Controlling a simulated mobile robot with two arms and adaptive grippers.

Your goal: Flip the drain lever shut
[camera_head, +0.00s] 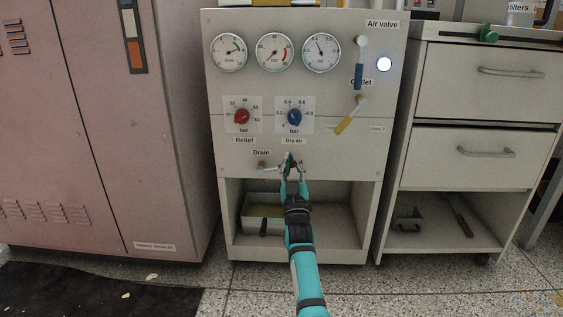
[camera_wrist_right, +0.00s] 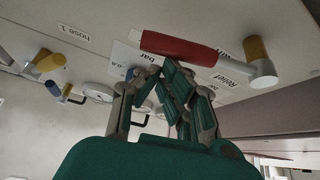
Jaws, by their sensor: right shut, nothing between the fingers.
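The drain lever (camera_head: 267,169) sits under the "Drain" label on the panel's lower left. In the head view its handle points right, lying roughly level, and its far end is hidden by my gripper. In the right wrist view its red handle (camera_wrist_right: 180,48) reaches left from a white elbow and a brass valve (camera_wrist_right: 255,48). My right gripper (camera_head: 291,160) is at the handle's right end, shut and empty. In the wrist view its fingertips (camera_wrist_right: 160,78) are close by the red handle; whether they touch it I cannot tell. My left gripper is out of view.
Above are a red relief knob (camera_head: 242,116), a blue dry air knob (camera_head: 294,117) and several gauges. A blue-handled air valve (camera_head: 359,75) and a yellow-handled outlet valve (camera_head: 344,125) are at right. An open shelf (camera_head: 335,222) lies below the panel.

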